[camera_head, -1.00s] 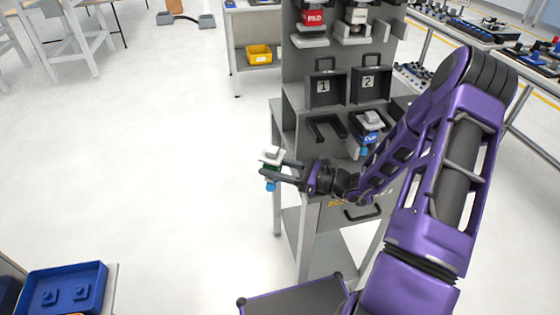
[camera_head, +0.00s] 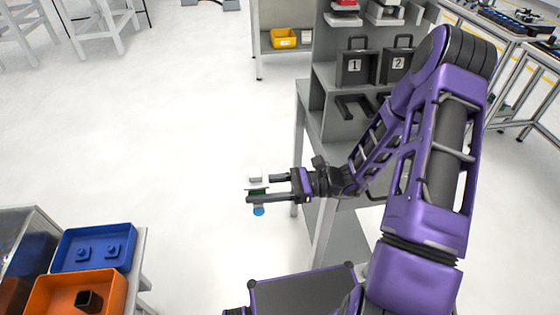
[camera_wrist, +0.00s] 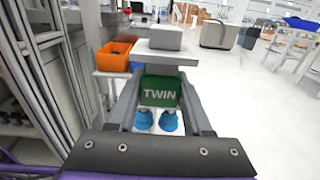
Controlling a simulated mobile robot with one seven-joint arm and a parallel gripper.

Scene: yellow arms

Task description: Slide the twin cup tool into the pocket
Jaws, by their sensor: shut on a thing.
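The twin cup tool (camera_head: 257,180) has a pale top plate, a green body and blue suction cups. In the wrist view its green face (camera_wrist: 160,92) reads TWIN, with two blue cups (camera_wrist: 168,120) below. My gripper (camera_head: 265,190) is shut on it, a finger on each side, and holds it in the air left of the grey rack. The rack (camera_head: 327,120) has an empty dark U-shaped pocket (camera_head: 343,108) on its shelf. A second pocket beside it is mostly hidden behind my arm.
Boxes marked 1 (camera_head: 355,66) and 2 (camera_head: 397,63) stand on the rack above the pockets. A blue tray (camera_head: 70,243) and an orange bin (camera_head: 60,292) sit at lower left. A yellow bin (camera_head: 284,38) is on a bench behind. Open floor lies between.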

